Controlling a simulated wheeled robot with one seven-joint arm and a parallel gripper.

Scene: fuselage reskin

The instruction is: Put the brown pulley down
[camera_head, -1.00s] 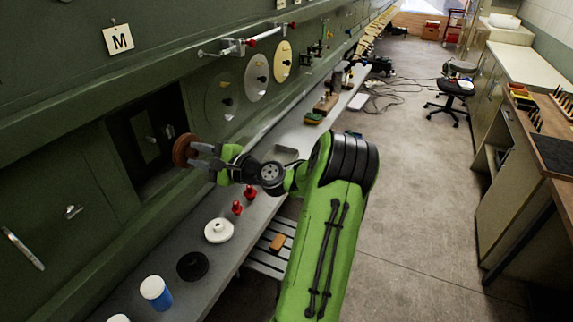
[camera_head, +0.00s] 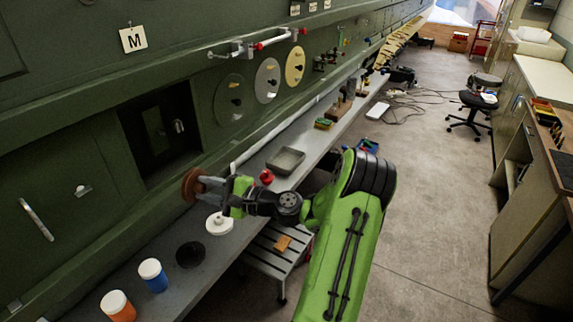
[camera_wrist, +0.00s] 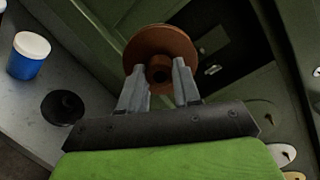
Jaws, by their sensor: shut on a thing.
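The brown pulley (camera_head: 190,185) is held at the tip of my gripper (camera_head: 208,186), in front of the green wall and above the grey shelf (camera_head: 228,248). In the wrist view the brown pulley (camera_wrist: 160,50) sits between the two grey fingers of my gripper (camera_wrist: 160,82), which are shut on its hub. The pulley looks clear of the shelf. A white pulley (camera_head: 219,223) and a black pulley (camera_head: 190,254) lie on the shelf below and to the right of it. The black pulley (camera_wrist: 63,106) also shows at left in the wrist view.
A blue jar (camera_head: 153,275) and an orange jar (camera_head: 118,306) stand on the near shelf. A red part (camera_head: 266,177) and a grey tray (camera_head: 286,160) are farther along. A dark wall opening (camera_head: 160,135) is behind the gripper.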

